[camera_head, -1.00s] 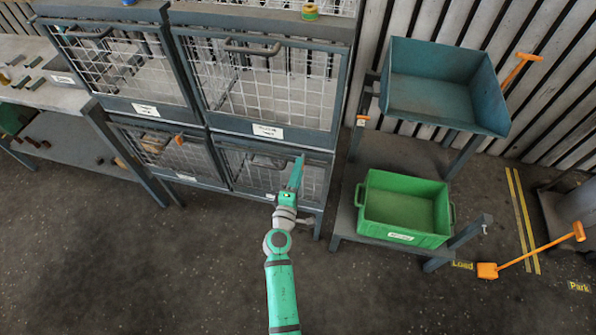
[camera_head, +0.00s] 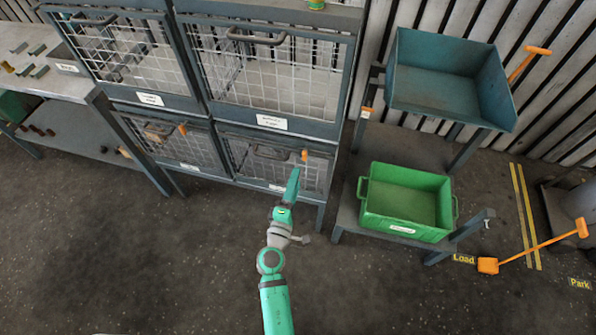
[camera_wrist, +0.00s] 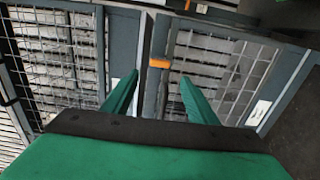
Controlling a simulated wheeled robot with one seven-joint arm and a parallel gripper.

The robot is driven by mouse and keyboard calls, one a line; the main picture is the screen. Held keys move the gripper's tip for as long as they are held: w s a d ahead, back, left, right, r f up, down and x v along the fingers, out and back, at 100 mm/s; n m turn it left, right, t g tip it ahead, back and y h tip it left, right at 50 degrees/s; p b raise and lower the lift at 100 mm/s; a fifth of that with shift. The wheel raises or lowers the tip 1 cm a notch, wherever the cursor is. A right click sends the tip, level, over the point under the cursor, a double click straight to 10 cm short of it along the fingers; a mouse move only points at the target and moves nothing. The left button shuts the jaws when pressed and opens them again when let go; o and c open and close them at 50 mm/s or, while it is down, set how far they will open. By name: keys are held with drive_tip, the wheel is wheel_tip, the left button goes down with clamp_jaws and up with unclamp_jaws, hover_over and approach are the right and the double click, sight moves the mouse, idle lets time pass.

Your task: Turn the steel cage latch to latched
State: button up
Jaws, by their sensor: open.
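Small orange latches show on the lower cage doors in the head view. One (camera_head: 304,155) is near the upper right corner of the lower right door, and another (camera_head: 182,130) is on the lower left door. My gripper (camera_head: 295,171) is just below the right latch in the picture. In the wrist view my gripper (camera_wrist: 158,77) is open, with nothing between its green fingers. An orange latch (camera_wrist: 159,63) shows on a grey post beyond and between the fingertips, apparently apart from them. Its set position is not clear. I cannot read the cage labels.
Larger mesh doors (camera_head: 272,124) with dark handles are above. A green crate (camera_head: 392,227) stands on a low shelf to the right, below a blue-grey bin (camera_head: 440,105). A workbench (camera_head: 75,85) is at left. The floor (camera_head: 130,260) in front is clear.

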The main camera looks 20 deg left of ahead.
drive_tip(key=shift+s+d, duration=0.1)
drive_tip(key=shift+s, duration=1.2)
drive_tip(key=s+d+f+m+g, duration=0.2)
drive_tip(key=s+d+m, duration=0.2)
drive_tip(key=s, duration=0.5)
drive_tip(key=s+d+f+m+g, duration=0.1)
drive_tip(key=s+d+f+m, duration=0.2)
drive_tip(key=s+d, duration=0.35)
drive_tip(key=s+d+r+m, duration=0.2)
drive_tip(key=s+r+m, duration=0.4)
drive_tip(key=s, duration=0.2)
drive_tip(key=s+d+r+m+h, duration=0.1)
drive_tip(key=s+d+r+m, duration=0.2)
drive_tip(key=s+r+m, duration=0.2)
drive_tip(key=s+r, duration=0.1)
drive_tip(key=s, duration=0.2)
drive_tip(key=shift+r+m, duration=0.25)
drive_tip(key=shift+m, duration=0.15)
drive_tip(key=shift+s, duration=0.1)
